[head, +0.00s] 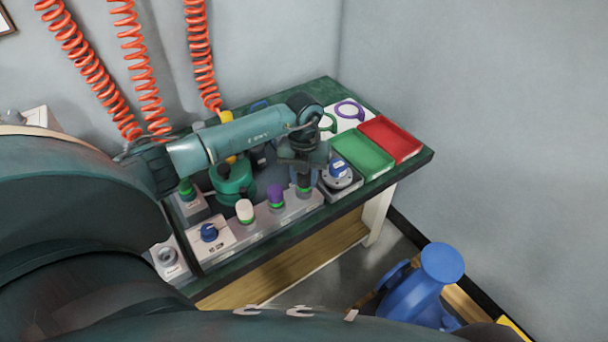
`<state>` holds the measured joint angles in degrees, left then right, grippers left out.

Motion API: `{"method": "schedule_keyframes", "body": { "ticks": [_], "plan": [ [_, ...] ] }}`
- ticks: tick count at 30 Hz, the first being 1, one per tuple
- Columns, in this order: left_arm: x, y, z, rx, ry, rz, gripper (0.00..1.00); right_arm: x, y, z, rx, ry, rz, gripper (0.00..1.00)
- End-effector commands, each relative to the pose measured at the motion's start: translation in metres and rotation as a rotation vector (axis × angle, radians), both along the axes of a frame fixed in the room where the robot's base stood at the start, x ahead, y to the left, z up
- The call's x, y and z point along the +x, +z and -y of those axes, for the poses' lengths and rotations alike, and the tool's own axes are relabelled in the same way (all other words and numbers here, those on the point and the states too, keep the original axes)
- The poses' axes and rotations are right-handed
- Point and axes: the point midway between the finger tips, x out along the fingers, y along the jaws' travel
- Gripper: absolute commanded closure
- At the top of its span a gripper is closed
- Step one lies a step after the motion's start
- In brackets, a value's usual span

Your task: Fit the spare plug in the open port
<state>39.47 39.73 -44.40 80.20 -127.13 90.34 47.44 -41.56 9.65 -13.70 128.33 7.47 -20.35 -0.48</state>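My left gripper (303,172) points down over the right end of a grey strip (262,220), directly above a dark plug with a green ring (304,188). The gripper is dark and small here, so I cannot tell whether its fingers are open, or whether they touch that plug. A white plug (245,211) and a purple plug (275,196), both with green bases, stand upright on the same strip. I cannot tell which one is the spare. A round grey fitting (167,255) at the lower left may be a port. My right gripper is not in view.
A green tray (362,153) and a red tray (391,138) lie on the bench's right. A blue knob (208,232) and a dark green housing (232,180) stand left.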

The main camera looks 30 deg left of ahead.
Motion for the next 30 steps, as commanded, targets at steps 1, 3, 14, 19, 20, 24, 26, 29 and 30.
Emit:
{"method": "schedule_keyframes", "body": {
  "ticks": [1, 3, 14, 19, 20, 24, 26, 29, 30],
  "plan": [
    [0.0, 0.001, 0.0, 0.0, 0.0, 0.001, 0.65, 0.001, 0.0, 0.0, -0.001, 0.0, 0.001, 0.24],
    [0.0, 0.001, 0.0, 0.0, 0.0, 0.0, 0.59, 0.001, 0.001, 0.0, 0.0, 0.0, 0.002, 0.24],
    [0.0, 0.0, 0.0, 0.001, 0.0, 0.0, 0.43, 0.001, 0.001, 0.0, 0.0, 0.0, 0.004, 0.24],
    [0.0, 0.0, 0.0, 0.001, 0.0, -0.001, 0.43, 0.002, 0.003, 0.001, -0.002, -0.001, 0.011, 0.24],
    [0.0, 0.0, 0.0, 0.001, 0.0, -0.001, 0.43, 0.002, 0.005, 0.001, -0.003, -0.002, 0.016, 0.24],
    [0.001, 0.016, 0.0, 0.0, -0.001, 0.005, 0.43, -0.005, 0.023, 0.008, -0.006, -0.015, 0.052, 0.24],
    [0.001, 0.031, 0.0, 0.001, -0.002, 0.005, 0.43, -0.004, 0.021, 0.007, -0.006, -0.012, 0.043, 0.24],
    [0.001, 0.056, -0.001, 0.001, -0.001, 0.006, 0.43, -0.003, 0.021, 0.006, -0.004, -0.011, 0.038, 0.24],
    [0.001, 0.066, 0.0, 0.001, -0.002, 0.005, 0.43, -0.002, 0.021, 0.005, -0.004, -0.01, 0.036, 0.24]
  ]
}}
